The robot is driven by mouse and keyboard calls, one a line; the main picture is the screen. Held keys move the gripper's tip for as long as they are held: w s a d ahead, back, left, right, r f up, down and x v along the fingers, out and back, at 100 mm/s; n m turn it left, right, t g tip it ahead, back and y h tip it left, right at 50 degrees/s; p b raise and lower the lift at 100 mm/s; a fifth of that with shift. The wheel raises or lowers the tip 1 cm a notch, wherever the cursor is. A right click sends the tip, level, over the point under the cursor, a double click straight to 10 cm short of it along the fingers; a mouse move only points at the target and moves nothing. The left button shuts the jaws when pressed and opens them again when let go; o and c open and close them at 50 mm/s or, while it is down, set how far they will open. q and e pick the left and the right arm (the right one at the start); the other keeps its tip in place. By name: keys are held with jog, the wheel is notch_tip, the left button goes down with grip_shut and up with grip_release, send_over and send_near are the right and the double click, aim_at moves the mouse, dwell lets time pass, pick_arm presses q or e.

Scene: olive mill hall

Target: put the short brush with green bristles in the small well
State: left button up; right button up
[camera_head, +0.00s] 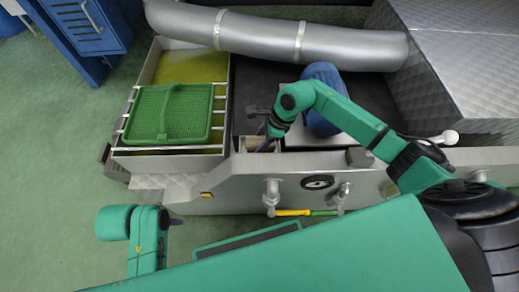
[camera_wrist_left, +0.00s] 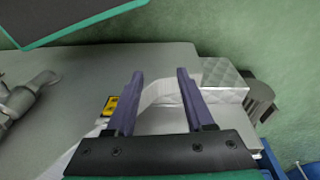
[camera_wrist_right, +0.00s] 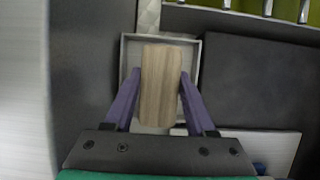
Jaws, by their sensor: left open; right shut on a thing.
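My right gripper (camera_head: 266,141) is shut on a wooden block-shaped piece, seemingly the back of the short brush (camera_wrist_right: 161,90). Both purple fingers press its sides in the right wrist view. No bristles show; its underside is hidden. The small well (camera_wrist_right: 198,60) is a light-rimmed rectangular box directly behind the brush in that view. The brush lies over the well's opening, but I cannot tell how deep it is. In the head view the small well (camera_head: 249,142) is partly covered by my right gripper. My left gripper (camera_wrist_left: 160,75) is open and empty, beside the machine's front side.
A green basket (camera_head: 170,113) rests on rails over a vat (camera_head: 190,66) left of the well. A blue rounded object (camera_head: 322,98) stands to the right. A silver pipe (camera_head: 270,36) runs behind. Taps (camera_head: 271,192) and a yellow-green rod (camera_head: 292,212) are on the front panel.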

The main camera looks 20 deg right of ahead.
notch_tip(320, 180, down, 4)
jog(key=shift+r+b, duration=0.25)
jog(key=shift+b, duration=0.15)
jog(key=shift+f, duration=0.35)
pick_arm(q)
jog(key=r, duration=0.2)
jog(key=shift+s+r, duration=0.35)
jog(key=shift+s, duration=0.05)
pick_arm(e)
jog(key=shift+f, duration=0.1)
jog(key=o, duration=1.3)
pick_arm(q)
jog(key=shift+w+d+f, duration=0.35)
